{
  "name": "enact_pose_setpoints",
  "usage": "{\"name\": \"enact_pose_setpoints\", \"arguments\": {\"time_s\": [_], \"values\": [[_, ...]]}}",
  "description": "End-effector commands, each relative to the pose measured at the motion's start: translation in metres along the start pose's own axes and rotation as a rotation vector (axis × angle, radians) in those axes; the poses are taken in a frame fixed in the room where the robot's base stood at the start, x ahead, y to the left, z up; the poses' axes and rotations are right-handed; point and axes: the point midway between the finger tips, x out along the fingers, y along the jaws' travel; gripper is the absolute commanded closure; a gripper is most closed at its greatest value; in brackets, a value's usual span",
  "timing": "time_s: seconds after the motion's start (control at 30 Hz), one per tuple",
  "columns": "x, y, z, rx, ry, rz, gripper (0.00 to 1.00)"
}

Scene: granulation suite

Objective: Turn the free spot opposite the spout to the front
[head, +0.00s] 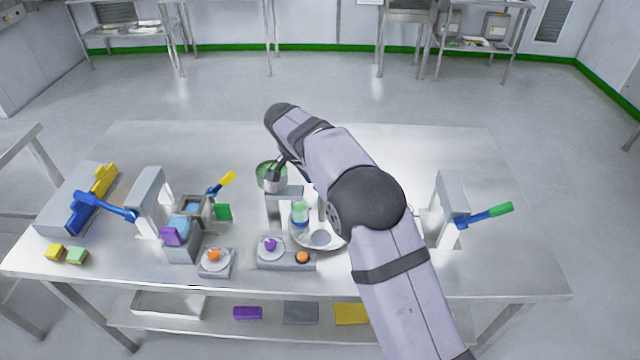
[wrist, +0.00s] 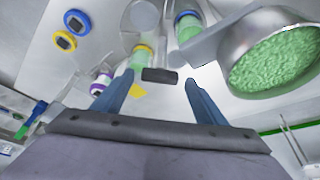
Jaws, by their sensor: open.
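A pale round plate (head: 338,245) stands in mid-table, partly hidden by my arm. A jar of green granules with a blue band (head: 300,218) stands at its left side and also shows in the wrist view (wrist: 187,27). A grey round spot (head: 320,238), apparently empty, is near the front. A grey arm (wrist: 207,48), possibly the spout, reaches from a bowl of green granules (wrist: 275,55). My gripper (wrist: 158,88) is open; contact is unclear.
Small stands with an orange knob (head: 213,255) and a purple knob (head: 270,244) are at the front. A station with a blue-and-green lever (head: 487,215) stands right. Blue-lever equipment (head: 105,207) stands left. Bare table lies at the right back.

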Motion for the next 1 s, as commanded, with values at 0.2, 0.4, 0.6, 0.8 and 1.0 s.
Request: {"name": "enact_pose_setpoints", "arguments": {"time_s": [0.2,0.4,0.6,0.8,1.0], "values": [[-0.007,0.0,0.001,0.0,0.0,-0.001,0.34],[-0.031,-0.001,0.001,0.001,0.0,-0.004,0.34],[-0.058,-0.001,0.001,0.0,0.0,-0.003,0.34],[-0.072,0.0,0.0,0.0,0.0,-0.002,0.34],[-0.074,0.0,0.0,0.0,0.0,0.0,0.34]]}}
